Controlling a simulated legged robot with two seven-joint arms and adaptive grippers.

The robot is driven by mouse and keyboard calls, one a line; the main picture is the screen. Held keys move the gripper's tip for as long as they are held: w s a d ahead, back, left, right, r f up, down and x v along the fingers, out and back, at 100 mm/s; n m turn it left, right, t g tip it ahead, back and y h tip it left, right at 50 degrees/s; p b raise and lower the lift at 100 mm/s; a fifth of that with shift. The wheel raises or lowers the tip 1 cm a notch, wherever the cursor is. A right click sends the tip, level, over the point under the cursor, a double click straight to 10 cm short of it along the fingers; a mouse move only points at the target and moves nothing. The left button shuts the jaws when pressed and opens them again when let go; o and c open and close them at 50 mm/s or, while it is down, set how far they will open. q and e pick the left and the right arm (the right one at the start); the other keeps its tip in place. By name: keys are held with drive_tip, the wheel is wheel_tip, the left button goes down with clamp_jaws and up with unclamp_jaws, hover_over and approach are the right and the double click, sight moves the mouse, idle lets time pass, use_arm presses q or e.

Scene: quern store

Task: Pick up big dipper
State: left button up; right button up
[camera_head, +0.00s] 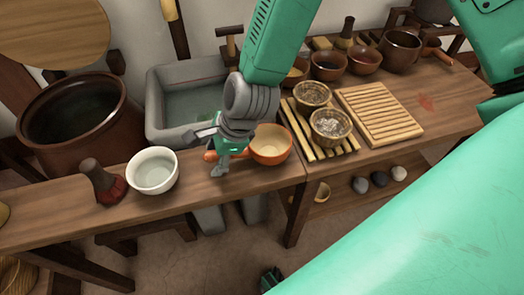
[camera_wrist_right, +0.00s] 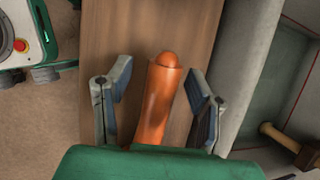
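The big dipper looks to be the orange-brown bowl (camera_head: 271,145) with a pale inside, standing on the bench near its front edge. My right gripper (camera_head: 212,152) is at the handle, left of the bowl. In the right wrist view the gripper (camera_wrist_right: 160,72) is open, one finger on each side of the handle, with a visible gap on both sides. The bowl is outside the wrist view. I do not make out my left gripper.
A white bowl (camera_head: 153,171) and a brush with a dark red base (camera_head: 102,182) stand to the left. A grey stone basin (camera_head: 168,112) is behind. Two patterned bowls (camera_head: 331,124) sit on a slatted rack to the right, beside another slatted board (camera_head: 379,113).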

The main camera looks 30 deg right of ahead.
drive_tip(key=c, duration=0.7)
drive_tip(key=shift+d, duration=0.15)
clamp_jaws()
drive_tip(key=shift+d, duration=0.2)
